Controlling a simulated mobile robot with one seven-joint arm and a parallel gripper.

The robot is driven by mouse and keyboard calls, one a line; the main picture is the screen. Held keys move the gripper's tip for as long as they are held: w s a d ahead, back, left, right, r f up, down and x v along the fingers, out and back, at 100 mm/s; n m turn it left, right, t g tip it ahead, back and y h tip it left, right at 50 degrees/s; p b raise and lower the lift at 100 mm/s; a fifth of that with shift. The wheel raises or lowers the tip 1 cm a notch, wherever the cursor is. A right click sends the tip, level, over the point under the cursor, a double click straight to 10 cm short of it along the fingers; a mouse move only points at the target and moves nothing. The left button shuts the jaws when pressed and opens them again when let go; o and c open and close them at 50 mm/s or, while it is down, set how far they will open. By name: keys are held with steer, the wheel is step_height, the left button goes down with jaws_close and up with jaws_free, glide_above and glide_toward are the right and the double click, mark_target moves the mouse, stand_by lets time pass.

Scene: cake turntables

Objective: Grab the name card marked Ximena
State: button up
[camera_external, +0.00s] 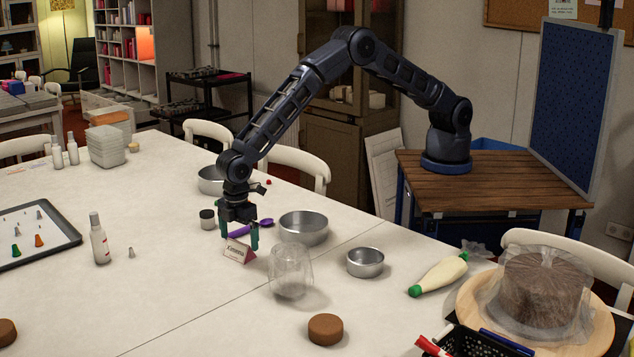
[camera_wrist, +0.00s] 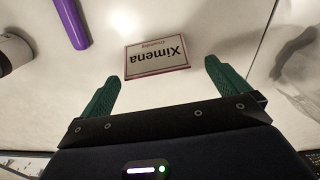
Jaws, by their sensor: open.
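The name card marked Ximena (camera_external: 238,251) is a small white card with a dark red edge, standing on the white table. In the wrist view the card (camera_wrist: 156,58) is upside down, just ahead of my fingertips and roughly between their lines. My gripper (camera_external: 241,240) points down right at the card in the external view, its green fingers close to it. In the wrist view my gripper (camera_wrist: 161,78) is open, with its two green fingers apart and nothing between them. I cannot tell from the external view whether a finger touches the card.
A purple spoon (camera_external: 251,228), a steel bowl (camera_external: 303,228) and a small lidded jar (camera_external: 207,219) are close behind. A smaller bowl (camera_external: 365,262) is farther right. The table front-left of the card is clear.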

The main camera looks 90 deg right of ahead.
mark_target(240, 245)
steer(key=f, duration=0.4)
steer(key=shift+d, duration=0.3)
steer(key=c, duration=1)
steer(key=shift+r, duration=0.15)
